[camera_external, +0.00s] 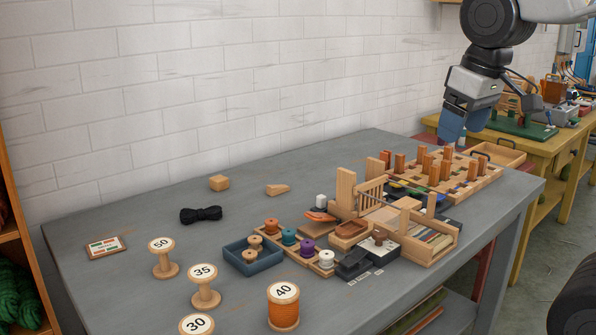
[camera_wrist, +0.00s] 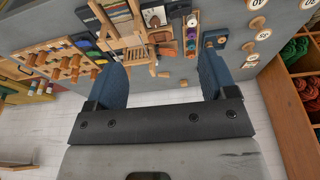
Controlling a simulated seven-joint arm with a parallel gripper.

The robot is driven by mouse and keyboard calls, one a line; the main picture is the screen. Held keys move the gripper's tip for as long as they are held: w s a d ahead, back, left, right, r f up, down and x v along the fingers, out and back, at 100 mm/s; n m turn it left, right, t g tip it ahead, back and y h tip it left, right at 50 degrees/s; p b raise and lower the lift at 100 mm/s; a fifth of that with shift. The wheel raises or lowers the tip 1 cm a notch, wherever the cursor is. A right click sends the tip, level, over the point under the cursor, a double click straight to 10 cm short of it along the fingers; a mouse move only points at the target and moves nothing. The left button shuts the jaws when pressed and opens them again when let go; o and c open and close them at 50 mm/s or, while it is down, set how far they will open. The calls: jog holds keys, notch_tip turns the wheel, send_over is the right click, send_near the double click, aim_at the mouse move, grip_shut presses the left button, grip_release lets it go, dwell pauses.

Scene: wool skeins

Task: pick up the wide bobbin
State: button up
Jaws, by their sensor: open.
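Several wooden bobbins with numbered tops stand upright on the grey table. In the external view they are the 50 bobbin (camera_external: 164,257), the 35 bobbin (camera_external: 205,287), the 30 bobbin (camera_external: 196,324) and the 40 bobbin (camera_external: 283,307), wound with orange thread. The 40 bobbin has the thickest body; no label says which is the wide one. In the wrist view, bobbin tops (camera_wrist: 263,34) show at the upper right, partly cut off. My gripper (camera_external: 465,130) is open and empty, high above the table's far right end, well away from them. Its blue fingers (camera_wrist: 163,78) are spread in the wrist view.
A blue tray (camera_external: 263,266) with small spools and a wooden rack of coloured spools stand right of the bobbins. A wooden frame (camera_external: 346,190) and a pegged board (camera_external: 486,178) rise further right. A black skein (camera_external: 201,214) and wooden blocks (camera_external: 219,183) lie behind. The table's left is mostly clear.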

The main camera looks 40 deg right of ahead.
jog(key=shift+o, duration=0.5)
jog(key=shift+o, duration=0.7)
jog(key=n+g, duration=0.3)
jog(key=n, duration=0.7)
send_over(281, 291)
jog(key=f, duration=2.2)
jog(key=shift+d+f, duration=0.2)
jog(key=shift+f, duration=0.1)
jog(key=shift+a+f, duration=0.15)
jog(key=shift+a, duration=0.05)
